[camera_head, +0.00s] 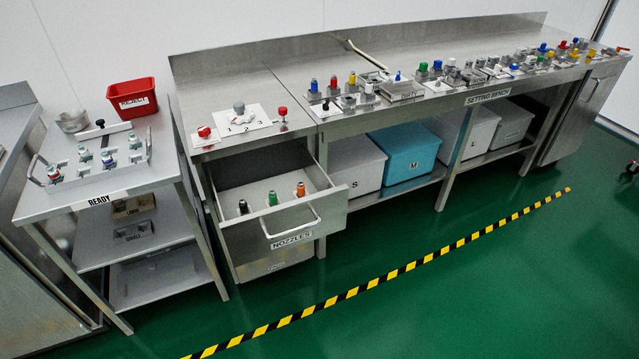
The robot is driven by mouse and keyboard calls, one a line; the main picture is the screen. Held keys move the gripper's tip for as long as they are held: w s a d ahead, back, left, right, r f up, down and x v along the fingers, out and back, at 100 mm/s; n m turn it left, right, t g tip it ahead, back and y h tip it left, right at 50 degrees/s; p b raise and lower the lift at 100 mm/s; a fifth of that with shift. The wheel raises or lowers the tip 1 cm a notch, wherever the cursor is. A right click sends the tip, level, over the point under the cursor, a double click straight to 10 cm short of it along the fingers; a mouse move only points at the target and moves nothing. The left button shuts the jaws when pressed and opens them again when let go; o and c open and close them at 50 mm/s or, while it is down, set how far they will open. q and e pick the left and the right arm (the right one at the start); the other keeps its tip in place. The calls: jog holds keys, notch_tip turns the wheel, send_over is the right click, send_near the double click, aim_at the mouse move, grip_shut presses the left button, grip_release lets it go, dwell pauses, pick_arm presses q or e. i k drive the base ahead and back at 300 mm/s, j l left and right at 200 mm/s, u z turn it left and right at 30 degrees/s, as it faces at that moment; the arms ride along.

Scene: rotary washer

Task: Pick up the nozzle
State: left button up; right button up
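An open drawer (331,205) labelled NOZZLES sticks out of the steel bench at the centre left. Inside it stand three small upright pieces that look like nozzles: a black one (243,207), a green one (272,198) and an orange one (300,189). They stand apart in a row towards the drawer's front. The frame does not show which one the task means. Neither of my grippers is in view.
A READY cart (165,155) with small fittings and a red REJECT bin (132,97) stands left. The setting bench (310,75) carries many coloured parts, with boxes including a blue one (408,152) beneath. Green floor (480,290) with a striped line (400,265) is clear in front.

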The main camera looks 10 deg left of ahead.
aim_at(273, 196)
jog(key=u, duration=0.7)
